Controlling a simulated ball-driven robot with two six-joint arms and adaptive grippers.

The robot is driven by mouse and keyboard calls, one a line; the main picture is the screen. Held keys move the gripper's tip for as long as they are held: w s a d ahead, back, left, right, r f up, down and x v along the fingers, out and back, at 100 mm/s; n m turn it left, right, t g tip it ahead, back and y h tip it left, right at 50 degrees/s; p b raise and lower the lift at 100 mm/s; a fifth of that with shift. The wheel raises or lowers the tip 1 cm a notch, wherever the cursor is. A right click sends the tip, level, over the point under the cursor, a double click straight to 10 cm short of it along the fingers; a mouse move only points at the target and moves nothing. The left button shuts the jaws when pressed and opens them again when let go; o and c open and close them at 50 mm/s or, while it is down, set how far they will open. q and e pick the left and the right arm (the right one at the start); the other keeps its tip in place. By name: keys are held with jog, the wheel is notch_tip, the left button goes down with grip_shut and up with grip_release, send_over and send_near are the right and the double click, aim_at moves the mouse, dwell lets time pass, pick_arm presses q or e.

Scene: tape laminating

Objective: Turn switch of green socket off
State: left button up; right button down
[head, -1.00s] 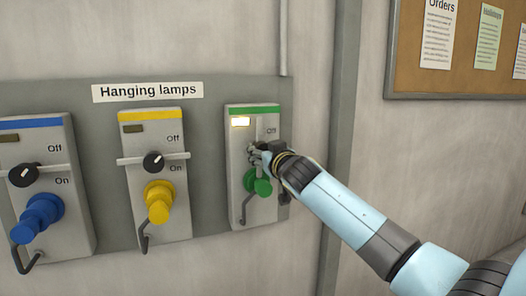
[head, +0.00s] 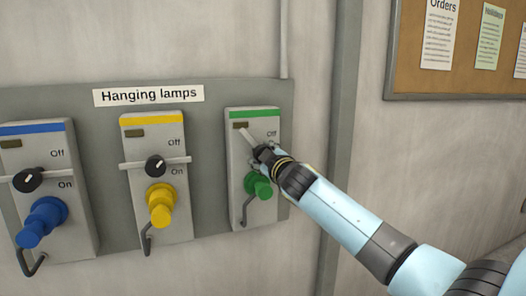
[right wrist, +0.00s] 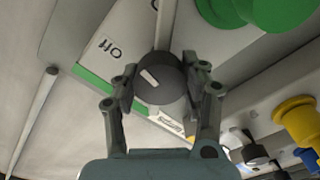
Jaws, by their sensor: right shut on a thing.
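The green socket (head: 240,165) is the rightmost of three on the wall panel, with a green stripe on top and a green plug (head: 258,186) below. Its indicator window (head: 240,125) is dark. My right gripper (head: 262,155) covers most of its switch in the head view. In the right wrist view the two fingers (right wrist: 162,85) are closed around the round black switch knob (right wrist: 158,78), one on each side. The "Off" label (right wrist: 110,48) is beside it. My left gripper is out of view.
The yellow socket (head: 140,130) and the blue socket (head: 70,160) stand to the left, each with a plug and a black knob on a level bar. A "Hanging lamps" sign (head: 149,95) is above. A cork board (head: 405,70) hangs at the upper right.

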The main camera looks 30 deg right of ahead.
jog(key=n+p, duration=0.1)
jog(key=n, duration=0.4)
jog(key=shift+f+n+p, duration=0.1)
jog(key=shift+n+p, duration=0.2)
jog(key=shift+f+n+p, duration=0.15)
jog(key=shift+n+p, duration=0.4)
jog(key=shift+n, duration=1.75)
jog(key=c, duration=0.6)
grip_release()
jog(key=shift+c, duration=0.2)
jog(key=shift+s, duration=0.1)
jog(key=v, duration=1.2)
